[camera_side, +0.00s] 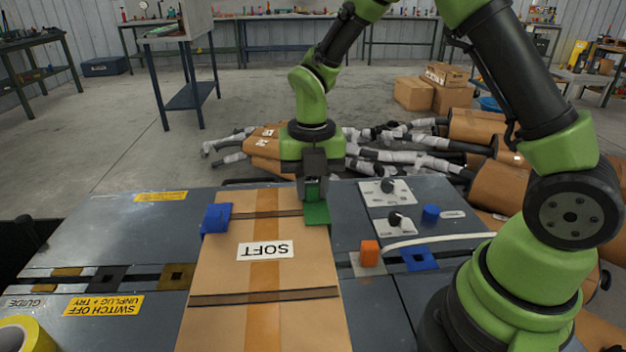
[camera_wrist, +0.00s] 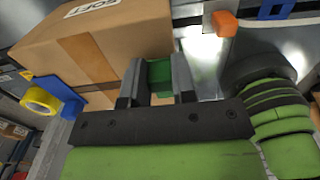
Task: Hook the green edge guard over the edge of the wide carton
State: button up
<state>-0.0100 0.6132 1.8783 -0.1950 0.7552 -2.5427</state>
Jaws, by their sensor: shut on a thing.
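The wide carton (camera_side: 262,318) lies on the grey bench with a SOFT label and dark straps; it also shows in the wrist view (camera_wrist: 85,52). The green edge guard (camera_side: 317,214) is at the carton's far right corner in the side view. In the wrist view the green guard (camera_wrist: 159,73) sits between my fingers, close to the carton's edge. My gripper (camera_side: 313,192) points down and is shut on the guard. Whether the guard rests on the edge or hovers just over it, I cannot tell. Its lower part is hidden.
A blue edge guard (camera_side: 216,218) sits on the carton's far left corner. Right of the carton are an orange block (camera_side: 370,253), a blue knob (camera_side: 431,214) and control plates (camera_side: 388,192). A yellow tape roll (camera_side: 27,336) lies at the near left. Wrapped mufflers lie behind the bench.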

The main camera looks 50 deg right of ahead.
jog(key=o, duration=1)
jog(key=shift+r, duration=0.1)
notch_tip(320, 180, up, 10)
jog(key=shift+f, duration=0.15)
jog(key=s+a+r+m+t+y, duration=0.1)
jog(key=s+r+m+t, duration=0.2)
jog(key=s+m, duration=0.5)
jog(key=s+a+r+m+t+y, duration=0.1)
jog(key=s+r+m+t, duration=0.3)
jog(key=m, duration=1.9)
jog(key=s, duration=0.4)
jog(key=shift+s+a+r, duration=0.2)
jog(key=shift+s+r, duration=0.15)
jog(key=shift+r, duration=0.05)
